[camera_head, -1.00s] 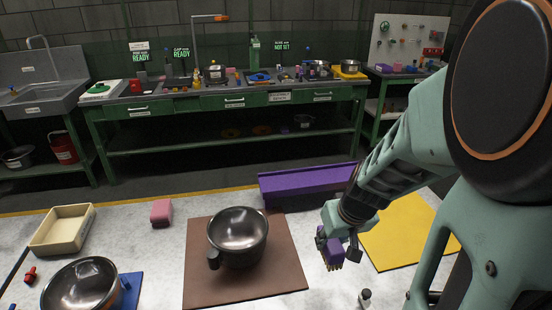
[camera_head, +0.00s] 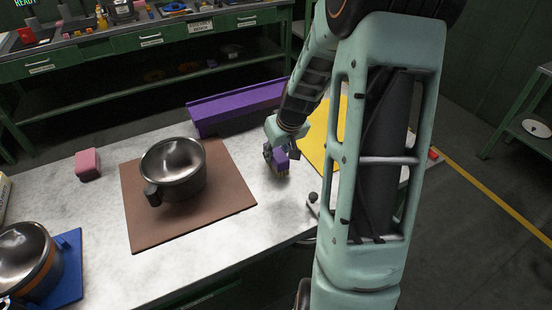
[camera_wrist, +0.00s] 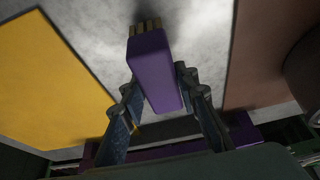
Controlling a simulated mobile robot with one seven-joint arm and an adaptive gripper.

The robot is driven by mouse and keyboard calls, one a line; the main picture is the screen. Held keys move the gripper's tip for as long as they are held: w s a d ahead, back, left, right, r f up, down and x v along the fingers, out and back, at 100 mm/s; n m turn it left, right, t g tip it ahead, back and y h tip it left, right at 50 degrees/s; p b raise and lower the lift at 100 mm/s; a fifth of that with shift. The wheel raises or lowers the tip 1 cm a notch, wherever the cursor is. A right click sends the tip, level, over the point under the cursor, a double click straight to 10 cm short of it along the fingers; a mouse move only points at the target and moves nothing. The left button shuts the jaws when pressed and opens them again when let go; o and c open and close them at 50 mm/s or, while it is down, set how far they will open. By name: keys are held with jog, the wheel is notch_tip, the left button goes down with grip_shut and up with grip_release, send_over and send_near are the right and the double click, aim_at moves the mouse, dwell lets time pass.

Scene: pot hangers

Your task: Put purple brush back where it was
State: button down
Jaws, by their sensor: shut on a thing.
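The purple brush (camera_head: 281,161) is held in my gripper (camera_head: 278,152), with its yellowish bristles pointing down, over the pale worktop between the brown mat and the yellow mat. In the wrist view the purple brush (camera_wrist: 152,68) sits between the two fingers of my gripper (camera_wrist: 152,95), with its bristle tufts at the top of the picture. A long purple tray or rack (camera_head: 232,107) stands at the back edge of the worktop, behind my gripper; its inside is mostly hidden. Whether the bristles touch the worktop I cannot tell.
A dark metal pot (camera_head: 175,172) stands on the brown mat (camera_head: 232,200). A yellow mat (camera_head: 313,143) lies right of my gripper, partly behind my arm. A pink block (camera_head: 88,164) is at the left. Another pot (camera_head: 25,258) rests on a blue mat (camera_head: 70,270).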

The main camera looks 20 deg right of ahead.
jog(key=shift+f, duration=0.35)
jog(key=shift+f, duration=0.15)
jog(key=c, duration=1.5)
grip_release()
jog(key=shift+s+r, duration=0.15)
jog(key=shift+r, duration=0.6)
jog(key=p+v, duration=0.1)
jog(key=v, duration=1)
